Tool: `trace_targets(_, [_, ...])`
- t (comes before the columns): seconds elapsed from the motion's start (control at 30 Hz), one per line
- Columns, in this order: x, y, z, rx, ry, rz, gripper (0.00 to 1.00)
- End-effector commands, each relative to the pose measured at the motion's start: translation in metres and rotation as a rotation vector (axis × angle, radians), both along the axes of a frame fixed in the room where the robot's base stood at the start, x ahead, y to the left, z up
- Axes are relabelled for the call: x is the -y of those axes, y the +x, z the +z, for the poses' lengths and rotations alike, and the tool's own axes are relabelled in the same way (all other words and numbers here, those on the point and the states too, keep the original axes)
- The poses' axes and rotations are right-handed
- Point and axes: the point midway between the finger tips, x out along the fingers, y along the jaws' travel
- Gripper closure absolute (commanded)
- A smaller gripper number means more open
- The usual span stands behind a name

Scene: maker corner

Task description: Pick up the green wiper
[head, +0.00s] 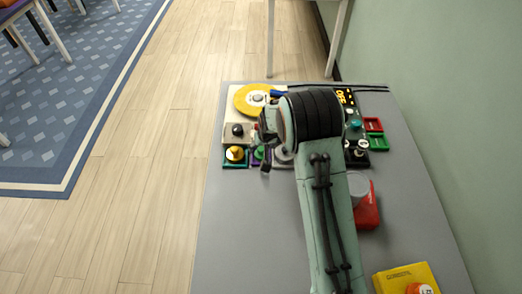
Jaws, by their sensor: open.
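I cannot pick out a green wiper with certainty; my arm hides part of the table's far end. A small green box (379,143) sits right of my arm, but I cannot tell that it is a wiper. My gripper (264,152) is at the far left of the table, over the cluster of small parts. It is open, and its fingers are small and partly hidden by my wrist. I see nothing held in it.
Near the gripper are a yellow disc (248,106), a black knob (238,130) and a yellow knob (235,153). Right of my arm are a red box (373,124), a red holder (368,216) and a yellow box (392,282). The grey table's (245,235) near left is clear.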

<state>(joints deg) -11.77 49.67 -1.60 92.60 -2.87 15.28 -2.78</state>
Motion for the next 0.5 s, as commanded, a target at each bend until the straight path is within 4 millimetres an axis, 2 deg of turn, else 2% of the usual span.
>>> trace_targets(0.1, [-0.002, 0.007, -0.018, -0.001, 0.0, 0.0, 0.44])
trace_targets(0.2, [-0.003, 0.01, -0.026, 0.0, 0.0, 0.0, 0.44])
trace_targets(0.5, [-0.003, 0.012, -0.03, 0.001, 0.001, -0.001, 0.44])
